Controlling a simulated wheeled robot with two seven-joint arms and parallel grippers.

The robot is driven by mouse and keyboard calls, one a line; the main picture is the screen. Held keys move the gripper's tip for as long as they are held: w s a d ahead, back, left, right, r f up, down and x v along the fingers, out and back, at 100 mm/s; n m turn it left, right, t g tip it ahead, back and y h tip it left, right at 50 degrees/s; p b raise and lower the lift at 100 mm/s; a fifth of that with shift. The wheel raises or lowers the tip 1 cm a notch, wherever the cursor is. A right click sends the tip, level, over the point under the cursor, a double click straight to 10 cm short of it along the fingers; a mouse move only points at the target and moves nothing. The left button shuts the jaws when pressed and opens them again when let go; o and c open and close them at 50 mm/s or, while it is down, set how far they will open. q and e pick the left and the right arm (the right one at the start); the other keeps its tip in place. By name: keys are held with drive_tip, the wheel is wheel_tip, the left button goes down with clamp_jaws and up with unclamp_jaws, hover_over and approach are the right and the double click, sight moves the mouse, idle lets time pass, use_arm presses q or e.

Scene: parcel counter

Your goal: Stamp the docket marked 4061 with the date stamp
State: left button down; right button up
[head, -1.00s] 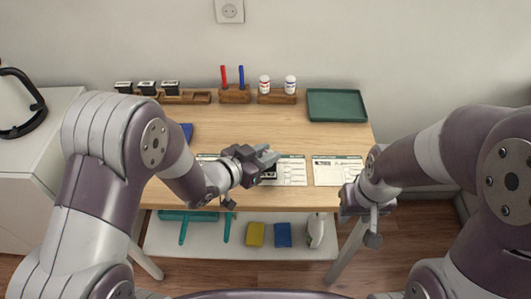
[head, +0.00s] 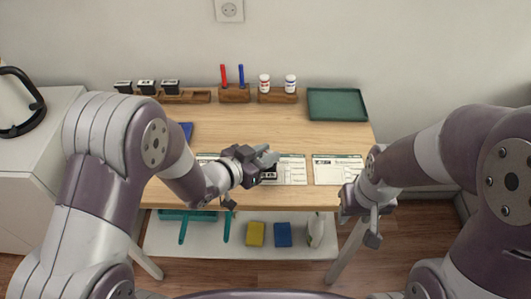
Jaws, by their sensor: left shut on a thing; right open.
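Three white dockets lie in a row along the front of the wooden table: a left docket (head: 205,157) mostly behind my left arm, a middle docket (head: 292,170) and a right docket (head: 334,170). Their numbers are too small to read. My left gripper (head: 266,159) is shut on a black stamp (head: 269,176), held at the left part of the middle docket. I cannot tell whether the stamp touches the paper. My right gripper (head: 366,222) is open and empty, in front of the table's right front edge.
Three more black stamps (head: 147,87) stand at the left of a wooden rack (head: 200,97) with empty slots. Behind are a red and a blue marker in a holder (head: 235,95), two bottles (head: 264,84) and a green tray (head: 337,104). A blue pad (head: 186,130) is partly hidden.

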use_arm(q)
wheel_tip(320, 180, up, 6)
drive_tip(key=p, duration=0.5)
drive_tip(key=shift+f, duration=0.1)
drive_tip(key=shift+a, duration=0.1)
